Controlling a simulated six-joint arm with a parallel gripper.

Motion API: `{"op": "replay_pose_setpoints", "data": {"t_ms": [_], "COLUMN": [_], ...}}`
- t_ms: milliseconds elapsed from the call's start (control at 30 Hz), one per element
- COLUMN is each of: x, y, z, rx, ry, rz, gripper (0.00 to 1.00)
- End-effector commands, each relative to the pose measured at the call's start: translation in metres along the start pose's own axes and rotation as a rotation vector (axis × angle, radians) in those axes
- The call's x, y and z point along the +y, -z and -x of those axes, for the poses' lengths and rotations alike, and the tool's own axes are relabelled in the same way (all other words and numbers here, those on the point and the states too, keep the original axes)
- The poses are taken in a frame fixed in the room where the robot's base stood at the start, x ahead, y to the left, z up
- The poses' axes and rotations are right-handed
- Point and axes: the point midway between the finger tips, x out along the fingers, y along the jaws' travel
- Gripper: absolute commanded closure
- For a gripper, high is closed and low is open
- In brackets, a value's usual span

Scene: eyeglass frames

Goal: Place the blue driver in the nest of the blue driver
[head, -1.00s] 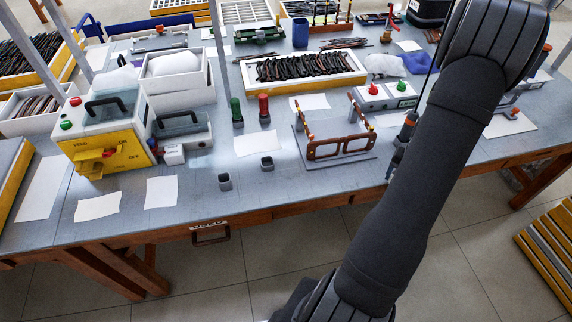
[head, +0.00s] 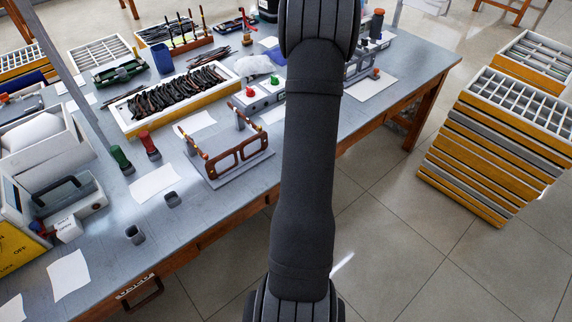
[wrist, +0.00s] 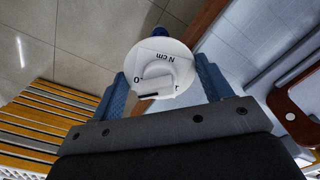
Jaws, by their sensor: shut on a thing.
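The blue driver (wrist: 161,31) is in my gripper (wrist: 160,72) in the wrist view. I see it nearly end-on: a white round dial face marked "N cm", with a bit of blue beyond it. The two blue fingers are closed on its sides. It is held off the table, with floor and the table edge behind it. In the head view my arm hides the gripper and the driver. Two small dark square cups, a nearer one (head: 135,235) and a farther one (head: 173,200), stand empty on the table; I cannot tell which is the blue driver's nest.
A green driver (head: 122,158) and a red driver (head: 149,145) stand upright behind the cups. Brown eyeglass frames (head: 238,160) sit on a stand to their right. A box of dark temples (head: 185,95) lies behind. Stacked trays (head: 490,140) stand on the floor at right.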

Motion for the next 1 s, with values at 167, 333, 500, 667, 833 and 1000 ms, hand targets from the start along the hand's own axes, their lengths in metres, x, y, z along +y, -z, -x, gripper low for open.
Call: {"op": "replay_pose_setpoints", "data": {"t_ms": [167, 333, 500, 667, 833, 1000], "x": [0.027, 0.053, 0.056, 0.046, 0.030, 0.012], "y": [0.001, 0.000, 0.004, 0.007, 0.008, 0.003], "z": [0.000, 0.000, 0.019, 0.052, 0.099, 0.150], "rx": [0.000, 0.001, 0.006, 0.006, 0.008, 0.008], "ry": [0.000, 0.000, -0.001, 0.000, 0.000, 0.001], "rz": [-0.006, -0.005, -0.041, -0.125, -0.241, -0.370], "gripper": [0.74, 0.74, 0.74, 0.74, 0.74, 0.74]}}
